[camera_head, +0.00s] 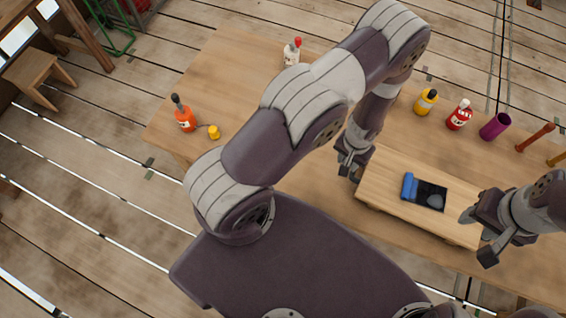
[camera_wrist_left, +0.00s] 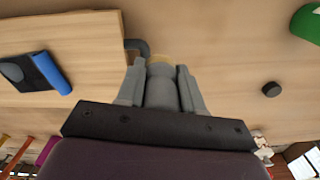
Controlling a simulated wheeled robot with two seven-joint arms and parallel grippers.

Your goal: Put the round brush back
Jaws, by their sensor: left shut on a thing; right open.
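My left gripper (camera_head: 350,167) is low beside the left end of a raised wooden board. In the left wrist view its fingers (camera_wrist_left: 160,82) are shut on a grey round piece with a tan end, which looks like the round brush (camera_wrist_left: 160,60). Most of the brush is hidden by the gripper and arm. A purple cup (camera_head: 495,126) stands at the back right of the table. My right gripper (camera_head: 479,236) is open over the right end of the board, with nothing seen between its fingers.
The board (camera_head: 385,180) bears a dark tray (camera_head: 432,192) with a blue roll (camera_head: 409,187). Along the back of the table (camera_head: 235,75) are a yellow bottle (camera_head: 426,102), a red bottle (camera_head: 459,116) and a red-brown stick (camera_head: 535,138). An orange bottle (camera_head: 185,118) stands left.

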